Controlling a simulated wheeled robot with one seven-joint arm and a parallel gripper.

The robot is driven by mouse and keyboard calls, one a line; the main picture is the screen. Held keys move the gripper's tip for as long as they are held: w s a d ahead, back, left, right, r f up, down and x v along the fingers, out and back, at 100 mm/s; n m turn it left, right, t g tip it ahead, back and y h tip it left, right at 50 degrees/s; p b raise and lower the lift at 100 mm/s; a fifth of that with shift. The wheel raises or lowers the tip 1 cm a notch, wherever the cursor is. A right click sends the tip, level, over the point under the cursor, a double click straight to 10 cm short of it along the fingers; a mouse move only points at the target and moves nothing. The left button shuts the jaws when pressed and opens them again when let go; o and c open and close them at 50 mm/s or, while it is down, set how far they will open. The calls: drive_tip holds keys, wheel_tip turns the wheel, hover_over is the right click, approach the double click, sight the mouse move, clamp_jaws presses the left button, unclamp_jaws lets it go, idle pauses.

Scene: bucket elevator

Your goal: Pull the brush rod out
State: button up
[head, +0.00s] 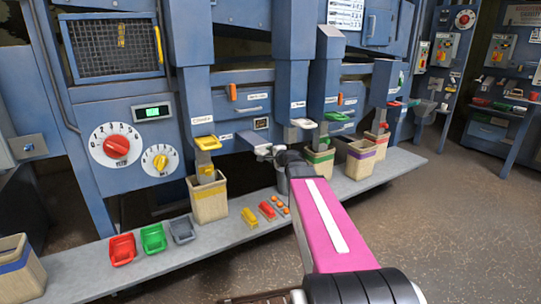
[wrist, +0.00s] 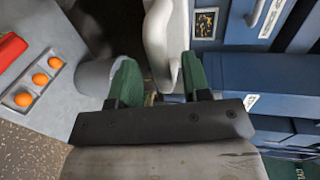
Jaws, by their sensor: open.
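My gripper (wrist: 158,70) is open; its two green fingers stand apart in the wrist view. A pale grey, spout-like part (wrist: 160,35) lies ahead of the fingers and reaches the gap between them; I cannot tell whether they touch it. In the head view my gripper (head: 290,158) is at the front of the blue machine, above the shelf, and its fingers are not clear. A pale grey part (head: 262,150) shows just left of it. I cannot make out the brush rod for certain in either view; the gripper and arm hide part of this area.
A grey bucket (wrist: 92,80) is close to the left finger. Striped bins (head: 208,200) and (head: 360,162) stand on the grey shelf (head: 80,268). Red, green and grey scoops (head: 153,238) and an orange-ball tray (wrist: 38,80) lie there too. The floor (head: 440,215) at right is clear.

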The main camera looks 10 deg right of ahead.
drive_tip(key=v, duration=1)
drive_tip(key=shift+f, duration=0.1)
drive_tip(key=s+a+f+n+g+h, duration=0.1)
drive_tip(key=s+a+f+n+g, duration=0.45)
drive_tip(key=f, duration=0.45)
drive_tip(key=s+a+f+n+g, duration=0.5)
drive_tip(key=s+f+n+g, duration=0.1)
drive_tip(key=f, duration=0.4)
drive_tip(key=s+d+f+n+g+h, duration=0.2)
drive_tip(key=s+f+n+g+h, duration=0.1)
drive_tip(key=s, duration=0.3)
drive_tip(key=shift+s+f+h, duration=0.35)
drive_tip(key=shift+f+h, duration=0.05)
drive_tip(key=shift+f, duration=0.5)
